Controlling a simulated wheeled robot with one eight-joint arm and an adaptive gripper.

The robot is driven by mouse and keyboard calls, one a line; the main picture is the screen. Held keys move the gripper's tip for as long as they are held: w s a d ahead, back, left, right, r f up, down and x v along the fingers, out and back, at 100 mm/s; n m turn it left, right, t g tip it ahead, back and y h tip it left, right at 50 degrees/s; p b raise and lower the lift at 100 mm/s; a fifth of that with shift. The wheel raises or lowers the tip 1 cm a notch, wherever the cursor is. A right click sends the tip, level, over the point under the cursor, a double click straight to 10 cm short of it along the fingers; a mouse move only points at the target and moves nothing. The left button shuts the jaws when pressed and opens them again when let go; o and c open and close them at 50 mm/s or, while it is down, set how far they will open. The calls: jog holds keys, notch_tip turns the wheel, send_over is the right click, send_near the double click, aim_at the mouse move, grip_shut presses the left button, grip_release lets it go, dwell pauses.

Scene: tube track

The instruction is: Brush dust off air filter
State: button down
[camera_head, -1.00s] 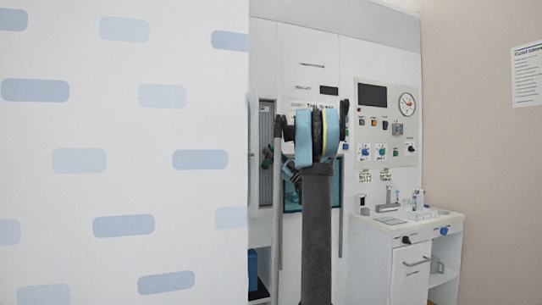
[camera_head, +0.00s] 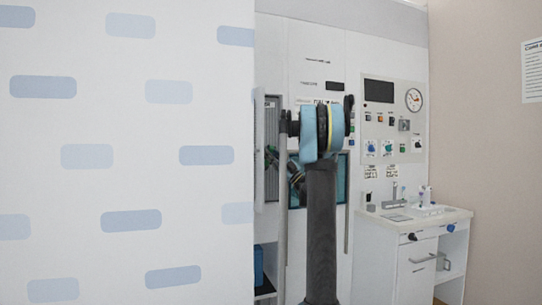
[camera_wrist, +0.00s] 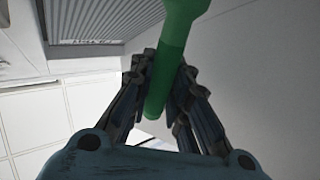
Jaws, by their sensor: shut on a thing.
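My gripper (camera_wrist: 164,66) is shut on a green handle (camera_wrist: 178,38) in the wrist view, with a finger on each side of it. The handle's far end runs out of the top of the picture, so any bristles are out of sight. The grey ribbed panel (camera_wrist: 105,18), which looks like the air filter, is at the upper left there, beyond the gripper. In the head view the ribbed panel (camera_head: 271,125) stands in a narrow opening left of my arm, partly hidden by the pale wall. I cannot tell whether the tool touches it.
A pale wall with blue blocks (camera_head: 128,130) fills the left of the head view, close to the opening. A control panel with a gauge (camera_head: 413,99) is on the right. Below it is a white bench (camera_head: 452,214) with small items on top.

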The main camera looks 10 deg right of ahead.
jog(key=shift+a+f, duration=0.2)
jog(key=shift+a, duration=0.1)
jog(key=shift+s+a, duration=0.1)
jog(key=shift+s+a+f, duration=0.1)
jog(key=shift+a+f, duration=0.45)
jog(key=shift+a, duration=0.2)
jog(key=shift+s+a+f, duration=0.15)
jog(key=shift+a+f, duration=0.4)
jog(key=shift+a, duration=0.25)
jog(key=shift+d, duration=0.15)
jog(key=shift+w+d, duration=0.2)
jog(key=shift+d, duration=0.6)
jog(key=shift+d, duration=0.1)
jog(key=shift+w+d+r, duration=0.1)
jog(key=shift+w+d, duration=0.05)
jog(key=shift+d, duration=0.55)
